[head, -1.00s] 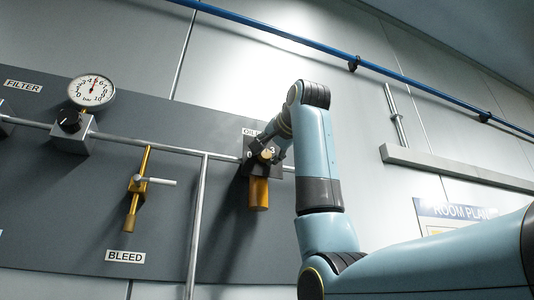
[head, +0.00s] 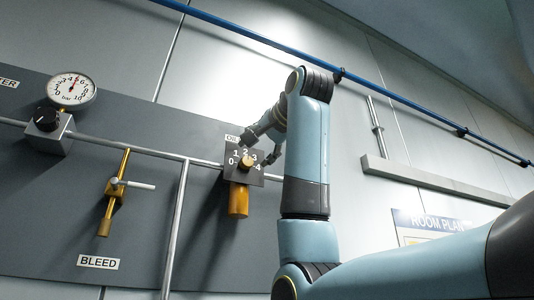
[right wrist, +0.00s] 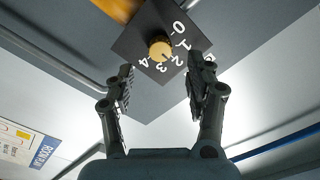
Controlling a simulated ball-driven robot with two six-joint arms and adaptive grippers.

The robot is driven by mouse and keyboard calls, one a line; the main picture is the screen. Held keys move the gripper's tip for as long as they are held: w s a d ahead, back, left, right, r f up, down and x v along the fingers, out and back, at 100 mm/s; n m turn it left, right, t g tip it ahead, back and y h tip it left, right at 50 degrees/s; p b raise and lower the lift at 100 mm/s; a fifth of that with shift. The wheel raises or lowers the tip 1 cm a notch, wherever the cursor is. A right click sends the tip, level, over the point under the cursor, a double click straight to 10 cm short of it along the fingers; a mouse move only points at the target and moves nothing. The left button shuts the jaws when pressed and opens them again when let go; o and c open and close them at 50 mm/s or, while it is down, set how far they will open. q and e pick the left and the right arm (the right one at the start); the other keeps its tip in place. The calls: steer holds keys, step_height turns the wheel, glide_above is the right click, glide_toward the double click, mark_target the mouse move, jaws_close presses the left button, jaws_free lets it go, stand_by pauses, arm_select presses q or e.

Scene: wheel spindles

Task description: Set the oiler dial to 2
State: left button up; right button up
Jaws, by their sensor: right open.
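The oiler dial is a round brass knob (head: 246,163) on a dark square plate (head: 232,177) marked 0 to 4, above an amber cup (head: 238,200). In the right wrist view the knob (right wrist: 160,48) sits ahead of the fingertips, roughly centred between them. I cannot tell for sure which number it points at. My right gripper (head: 260,148) is open and empty, just off the plate on its upper right side. Its two spread fingers (right wrist: 161,85) show in the right wrist view, apart from the knob. My left gripper is not in view.
A pressure gauge (head: 71,88) and a black selector knob (head: 45,119) are at left. A brass bleed valve (head: 117,190) with a white lever hangs below the pipe (head: 140,150). A vertical pipe (head: 175,230) stands left of the oiler. A blue pipe (head: 270,51) runs above.

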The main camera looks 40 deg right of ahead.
steer(key=v, duration=0.6)
steer(key=shift+f, duration=0.1)
stand_by(0.3)
